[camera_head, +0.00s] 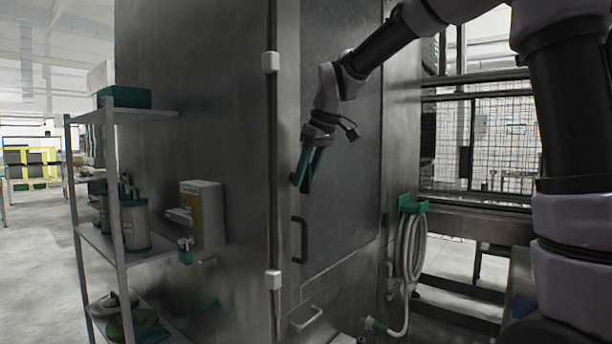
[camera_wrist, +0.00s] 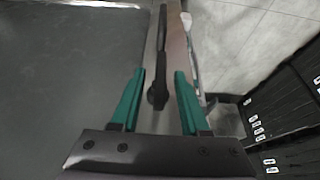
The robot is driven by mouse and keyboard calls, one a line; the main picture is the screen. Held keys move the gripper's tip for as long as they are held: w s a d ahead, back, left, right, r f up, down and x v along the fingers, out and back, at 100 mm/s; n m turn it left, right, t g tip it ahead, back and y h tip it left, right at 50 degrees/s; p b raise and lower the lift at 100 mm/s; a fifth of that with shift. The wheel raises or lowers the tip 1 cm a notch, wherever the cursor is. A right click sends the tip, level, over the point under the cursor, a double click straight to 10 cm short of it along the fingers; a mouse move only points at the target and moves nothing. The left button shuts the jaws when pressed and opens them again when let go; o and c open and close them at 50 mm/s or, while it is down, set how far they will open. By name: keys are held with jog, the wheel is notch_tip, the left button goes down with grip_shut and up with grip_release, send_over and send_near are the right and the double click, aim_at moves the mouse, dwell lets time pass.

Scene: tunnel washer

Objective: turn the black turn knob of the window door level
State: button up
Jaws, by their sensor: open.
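My gripper (camera_head: 300,183) points down in front of the grey metal door (camera_head: 345,130) in the head view. Its two teal fingers also show in the wrist view (camera_wrist: 159,73), apart from each other. A long black piece, which looks like the turn knob (camera_wrist: 158,92), lies between the open fingers there, with a gap visible on each side. It runs lengthwise along the door's edge strip, and its thick end is nearer the palm. In the head view the fingers largely cover this spot, so I cannot read the knob's angle there.
A black bow handle (camera_head: 300,240) is below my gripper on the door. White hinge-like blocks (camera_head: 271,62) sit on the left edge. A shelf rack (camera_head: 112,180) and a wall dispenser (camera_head: 203,215) stand left. A coiled hose (camera_head: 411,245) hangs right.

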grip_shut()
jog(key=g+y, duration=0.1)
jog(key=m+g+y, duration=0.1)
jog(key=g, duration=0.1)
jog(key=shift+w+d+y, duration=0.2)
jog(key=shift+w+y, duration=0.1)
jog(key=shift+y, duration=0.1)
jog(key=g+y, duration=0.1)
jog(key=m+g+y, duration=0.1)
jog(key=g, duration=0.1)
jog(key=shift+w+d+f+g+y, duration=0.1)
jog(key=shift+f+g+y, duration=0.05)
jog(key=shift+g+y, duration=0.2)
jog(key=g+y, duration=0.1)
jog(key=m+g+y, duration=0.1)
jog(key=y, duration=0.1)
jog(key=shift+w+d+f+g, duration=0.1)
jog(key=shift+f+g, duration=0.05)
jog(key=shift+g, duration=0.2)
jog(key=shift+f+m+g+y, duration=0.1)
jog(key=shift+m+g+y, duration=0.35)
jog(key=shift+y, duration=0.5)
jog(key=shift+f+m+g+y, duration=0.1)
jog(key=shift+m+g+y, duration=0.15)
jog(key=shift+g+y, duration=0.55)
grip_release()
